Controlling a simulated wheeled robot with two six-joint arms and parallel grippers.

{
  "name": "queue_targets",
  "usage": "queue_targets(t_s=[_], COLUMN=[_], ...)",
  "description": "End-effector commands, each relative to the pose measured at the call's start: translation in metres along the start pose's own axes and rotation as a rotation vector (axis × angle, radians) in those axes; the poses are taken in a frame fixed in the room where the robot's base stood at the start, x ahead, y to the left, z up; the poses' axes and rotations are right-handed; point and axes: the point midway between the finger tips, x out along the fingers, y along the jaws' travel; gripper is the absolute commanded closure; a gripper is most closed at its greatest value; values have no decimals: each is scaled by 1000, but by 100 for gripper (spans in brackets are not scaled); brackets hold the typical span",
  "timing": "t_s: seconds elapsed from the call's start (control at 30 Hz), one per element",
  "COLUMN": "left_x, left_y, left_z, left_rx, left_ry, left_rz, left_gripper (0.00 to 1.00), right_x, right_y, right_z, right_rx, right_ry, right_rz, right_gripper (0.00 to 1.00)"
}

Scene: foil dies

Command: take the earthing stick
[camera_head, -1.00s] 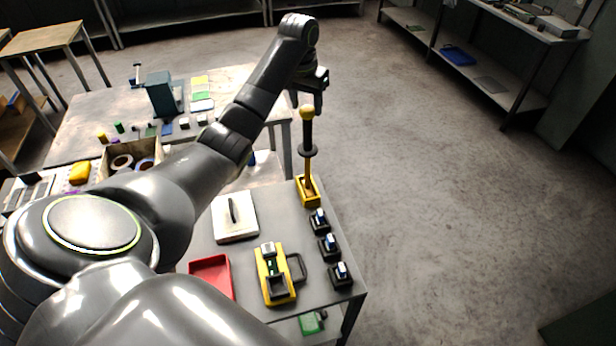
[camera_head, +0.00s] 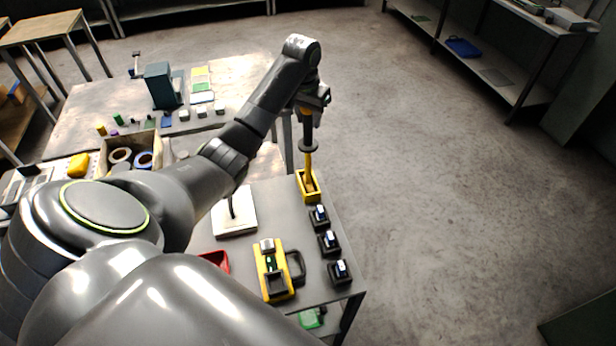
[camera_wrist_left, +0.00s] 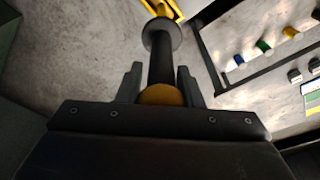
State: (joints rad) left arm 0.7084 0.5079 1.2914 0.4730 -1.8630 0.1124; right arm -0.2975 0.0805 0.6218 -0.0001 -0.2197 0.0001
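The earthing stick (camera_head: 308,152) stands upright, with a black grip, a black disc guard and a yellow lower shaft. Its foot is in a yellow holder (camera_head: 309,191) on the grey table. My left gripper (camera_head: 308,108) is over the top of the stick, pointing down. In the left wrist view the stick's black grip (camera_wrist_left: 161,62) and yellow end knob lie between the two fingers of my left gripper (camera_wrist_left: 160,82). A narrow gap shows beside the grip, so the fingers look open around it. My right gripper is not in any view.
Three small black blocks (camera_head: 329,242) stand in a row in front of the holder. A yellow device (camera_head: 272,272), a white pad (camera_head: 235,218) and a red tray (camera_head: 216,260) share the grey table (camera_head: 312,272). Open floor lies to the right.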

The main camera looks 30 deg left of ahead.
Motion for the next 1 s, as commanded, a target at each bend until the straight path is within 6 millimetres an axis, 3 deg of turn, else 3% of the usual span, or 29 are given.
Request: queue_targets(t_s=[0.03, 0.23, 1.0], left_x=[0, 0, 2], left_y=[0, 0, 0], left_z=[0, 0, 1], left_rx=[0, 0, -1], left_ry=[0, 0, -6], left_rz=[0, 0, 2], left_gripper=[74, 100, 100], right_x=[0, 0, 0], right_y=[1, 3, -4], right_z=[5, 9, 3], right_rx=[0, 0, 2], right_ry=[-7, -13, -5], right_rz=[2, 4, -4], right_gripper=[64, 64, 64])
